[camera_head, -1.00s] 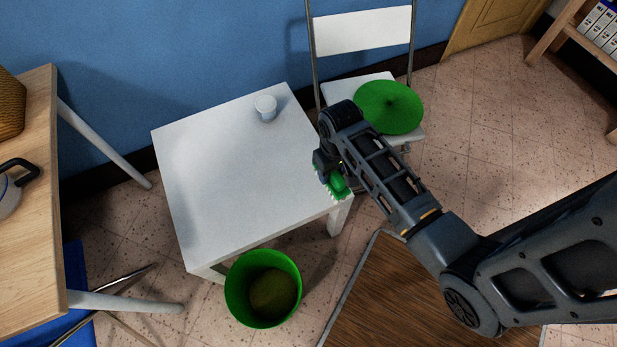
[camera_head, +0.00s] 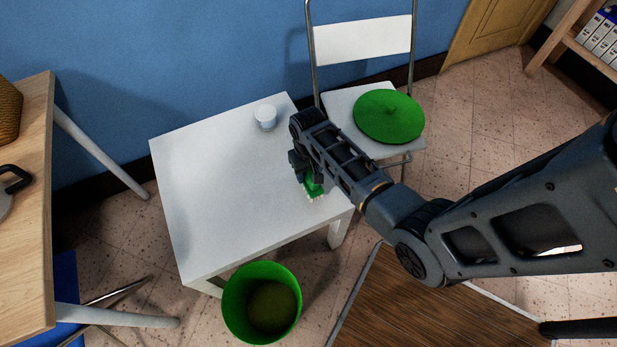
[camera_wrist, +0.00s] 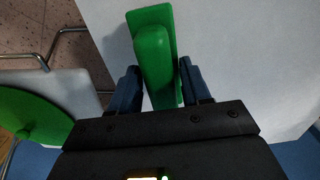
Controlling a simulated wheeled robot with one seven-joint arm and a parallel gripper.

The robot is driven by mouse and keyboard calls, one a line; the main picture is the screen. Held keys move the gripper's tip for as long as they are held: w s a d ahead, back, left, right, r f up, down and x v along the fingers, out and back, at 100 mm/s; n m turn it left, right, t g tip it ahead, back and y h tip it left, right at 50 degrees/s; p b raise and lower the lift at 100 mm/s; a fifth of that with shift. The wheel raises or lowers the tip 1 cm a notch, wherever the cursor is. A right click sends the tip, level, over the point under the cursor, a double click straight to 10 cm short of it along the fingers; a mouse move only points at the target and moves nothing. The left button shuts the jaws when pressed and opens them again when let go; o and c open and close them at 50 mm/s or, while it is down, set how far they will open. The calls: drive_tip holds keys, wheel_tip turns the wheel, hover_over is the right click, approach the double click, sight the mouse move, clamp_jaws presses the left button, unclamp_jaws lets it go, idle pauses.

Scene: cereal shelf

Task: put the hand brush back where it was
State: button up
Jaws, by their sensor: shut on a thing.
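The green hand brush (camera_head: 313,187) with pale bristles is in my gripper (camera_head: 303,172), over the right part of the white table (camera_head: 215,190). In the wrist view the brush (camera_wrist: 155,55) lies between the two dark fingers of my gripper (camera_wrist: 160,85), which are shut on its handle. The white table top (camera_wrist: 240,60) is below it. I cannot tell whether the bristles touch the table. Part of the brush is hidden by my arm in the head view.
A white cup (camera_head: 265,116) stands near the table's back edge. A green bin (camera_head: 262,303) stands on the floor in front. A chair (camera_head: 362,38) with a green round lid-like thing (camera_head: 389,116) is behind on the right. The table's left half is clear.

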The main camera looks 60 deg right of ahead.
drive_tip(key=shift+f, duration=1.7)
drive_tip(key=shift+f, duration=0.1)
drive_tip(key=o, duration=0.9)
drive_tip(key=shift+b, duration=0.3)
drive_tip(key=shift+o, duration=0.2)
wheel_tip(320, 180, up, 12)
drive_tip(key=shift+r+p, duration=0.1)
drive_tip(key=shift+p, duration=1)
